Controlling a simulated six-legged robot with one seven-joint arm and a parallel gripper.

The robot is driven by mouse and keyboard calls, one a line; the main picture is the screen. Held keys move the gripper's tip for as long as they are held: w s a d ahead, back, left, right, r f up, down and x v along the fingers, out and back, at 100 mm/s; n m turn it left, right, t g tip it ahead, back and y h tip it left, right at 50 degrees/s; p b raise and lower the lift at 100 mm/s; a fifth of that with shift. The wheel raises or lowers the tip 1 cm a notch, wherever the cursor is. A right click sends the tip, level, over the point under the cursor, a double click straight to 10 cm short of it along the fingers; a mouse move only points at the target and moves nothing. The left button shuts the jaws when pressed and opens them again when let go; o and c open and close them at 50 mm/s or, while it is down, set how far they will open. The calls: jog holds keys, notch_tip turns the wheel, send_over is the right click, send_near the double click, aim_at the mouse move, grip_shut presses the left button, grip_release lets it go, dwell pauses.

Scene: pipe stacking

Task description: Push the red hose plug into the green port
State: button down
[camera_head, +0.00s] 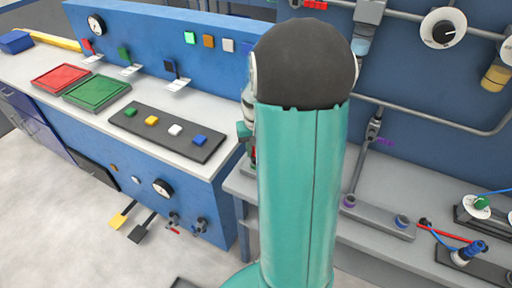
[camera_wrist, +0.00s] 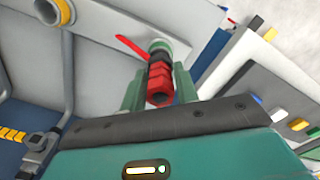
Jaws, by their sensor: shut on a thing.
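In the wrist view, the two teal fingers of my gripper (camera_wrist: 159,92) are closed on the sides of a red ribbed plug (camera_wrist: 160,83). A black band shows around the plug's far part. A green ring (camera_wrist: 158,45), which looks like the green port, lies directly beyond the plug and in line with it. I cannot tell how deep the plug sits in it or whether they only touch. A thin red strip (camera_wrist: 132,46) lies left of the ring. In the head view, my arm hides most of the gripper and the plug.
A grey pipe with a yellow-lined end (camera_wrist: 54,12) stands upper left in the wrist view. In the head view, a bench with a button strip (camera_head: 167,132) and trays is at left. Pipe fittings, a dial (camera_head: 443,28) and a blue plug (camera_head: 475,247) are at right.

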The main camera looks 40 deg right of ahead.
jog(key=shift+f, duration=0.85)
jog(key=c, duration=1)
grip_release()
jog(key=shift+o, duration=0.2)
jog(key=shift+r, duration=0.1)
notch_tip(320, 180, up, 14)
